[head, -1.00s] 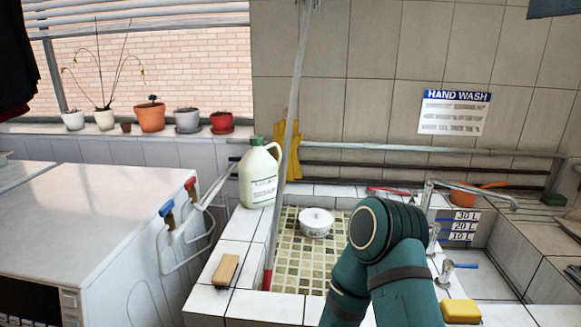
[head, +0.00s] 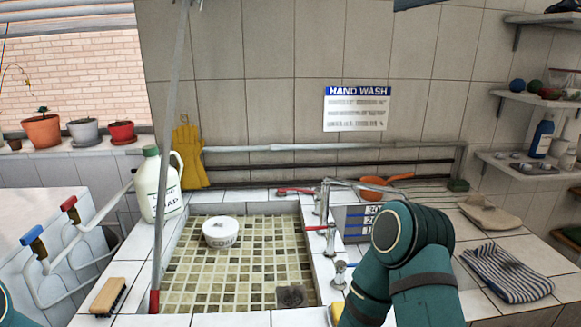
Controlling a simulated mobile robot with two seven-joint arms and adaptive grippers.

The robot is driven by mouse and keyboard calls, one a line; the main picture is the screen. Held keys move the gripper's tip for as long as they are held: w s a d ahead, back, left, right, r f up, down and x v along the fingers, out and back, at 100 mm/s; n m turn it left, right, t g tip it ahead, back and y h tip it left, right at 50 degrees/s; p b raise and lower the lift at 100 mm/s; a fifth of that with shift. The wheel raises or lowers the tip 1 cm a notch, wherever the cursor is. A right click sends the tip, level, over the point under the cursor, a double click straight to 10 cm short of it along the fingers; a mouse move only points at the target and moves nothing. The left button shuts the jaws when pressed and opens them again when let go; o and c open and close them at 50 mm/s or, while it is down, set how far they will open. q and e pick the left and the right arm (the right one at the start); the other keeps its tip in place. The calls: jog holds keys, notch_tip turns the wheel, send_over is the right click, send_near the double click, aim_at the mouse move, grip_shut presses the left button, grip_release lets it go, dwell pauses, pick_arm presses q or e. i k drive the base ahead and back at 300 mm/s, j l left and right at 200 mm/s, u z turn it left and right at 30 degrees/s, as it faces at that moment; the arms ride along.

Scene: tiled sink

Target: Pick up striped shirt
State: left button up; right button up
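The striped shirt (head: 507,273) is a folded cloth with dark and white stripes. It lies on the white tiled counter at the right in the head view, to the right of my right arm. My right arm shows in teal at the lower middle right, and its gripper is out of the frame. Only a sliver of my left arm shows at the lower left edge, and its gripper is not seen.
A beige cloth (head: 489,214) lies behind the shirt. Wall shelves (head: 528,98) are at right.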

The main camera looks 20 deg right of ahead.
aim_at(510, 278)
jog(key=l+z, duration=0.3)
jog(key=l, duration=0.65)
jog(key=l+z, duration=0.15)
jog(key=l, duration=0.8)
jog(key=l+z, duration=0.15)
jog(key=l, duration=0.85)
jog(key=l+z, duration=0.25)
jog(key=l, duration=0.2)
jog(key=i+l+z, duration=0.1)
jog(key=l+z, duration=0.15)
jog(key=l, duration=0.2)
